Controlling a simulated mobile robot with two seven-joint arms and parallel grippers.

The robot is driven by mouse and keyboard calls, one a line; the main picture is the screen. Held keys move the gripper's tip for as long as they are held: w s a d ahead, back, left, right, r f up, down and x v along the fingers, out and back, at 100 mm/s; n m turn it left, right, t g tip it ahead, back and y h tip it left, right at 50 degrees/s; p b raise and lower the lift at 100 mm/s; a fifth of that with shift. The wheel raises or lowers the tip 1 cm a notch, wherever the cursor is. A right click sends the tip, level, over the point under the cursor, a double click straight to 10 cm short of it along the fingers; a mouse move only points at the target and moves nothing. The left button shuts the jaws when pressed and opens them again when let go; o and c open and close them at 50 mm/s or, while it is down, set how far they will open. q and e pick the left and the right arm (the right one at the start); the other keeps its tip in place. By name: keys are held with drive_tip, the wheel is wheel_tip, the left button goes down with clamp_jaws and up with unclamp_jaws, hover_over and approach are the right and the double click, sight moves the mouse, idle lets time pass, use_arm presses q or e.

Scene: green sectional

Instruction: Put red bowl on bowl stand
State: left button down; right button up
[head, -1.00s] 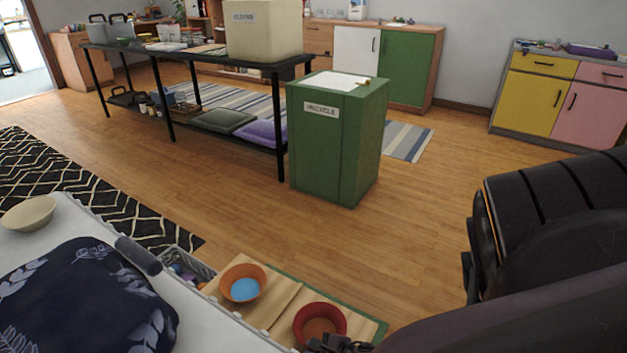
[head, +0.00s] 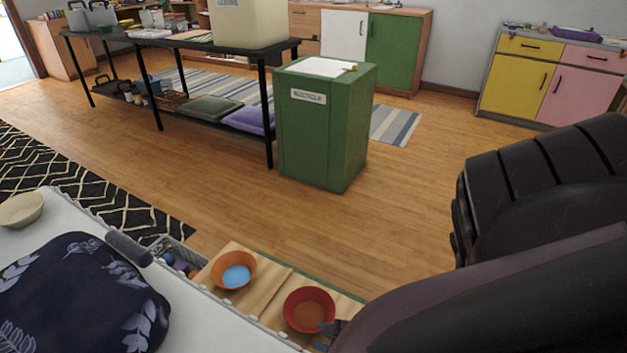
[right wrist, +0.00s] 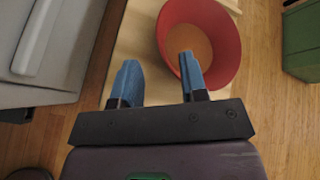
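The red bowl (head: 306,311), orange-brown inside, sits on a light wooden surface (head: 262,303) at the bottom of the head view. It also shows in the right wrist view (right wrist: 222,50). My right gripper (head: 329,337) is at the bowl's near right rim. In the right wrist view the gripper (right wrist: 159,62) is open, with its blue fingers apart. One finger overlaps the bowl's inside and the other is outside it, over the wood. Contact with the rim cannot be told. I cannot identify a bowl stand with certainty. My left gripper is not in view.
An orange bowl (head: 234,271) with a blue inside is left of the red bowl. A basket (head: 180,256) of small items, a grey sofa seat with a dark patterned cushion (head: 75,295) and a cream bowl (head: 21,210) are further left. A green recycling bin (head: 322,130) stands beyond open floor.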

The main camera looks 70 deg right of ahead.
drive_tip(key=shift+p+v, duration=0.35)
drive_tip(key=shift+v, duration=2.15)
